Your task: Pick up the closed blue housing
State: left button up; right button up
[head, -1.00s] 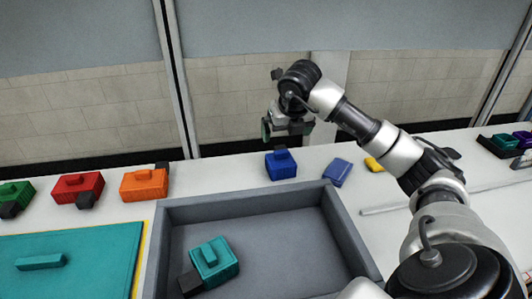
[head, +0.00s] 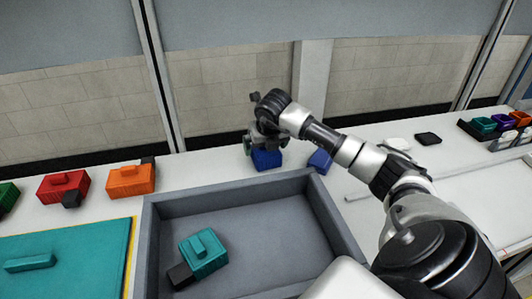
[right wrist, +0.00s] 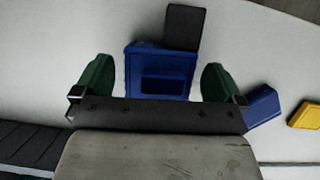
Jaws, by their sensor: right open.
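The blue housing (head: 266,160) stands on the white table just behind the grey tray. In the right wrist view the blue housing (right wrist: 160,62) has a raised block on top and a dark square piece (right wrist: 185,27) at its far edge. My right gripper (head: 265,144) is low over the housing and hides part of it. In the right wrist view the green fingertips of the right gripper (right wrist: 157,82) are open, one on each side of the housing, with gaps showing. My left gripper is not in view.
A second blue piece (head: 320,160) lies close to the right, with a yellow piece (right wrist: 306,116) beyond it. The grey tray (head: 235,190) holds a teal housing (head: 204,251). Orange (head: 131,180) and red (head: 64,187) housings stand to the left.

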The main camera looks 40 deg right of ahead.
jog(key=c, duration=1)
jog(key=shift+r, duration=0.1)
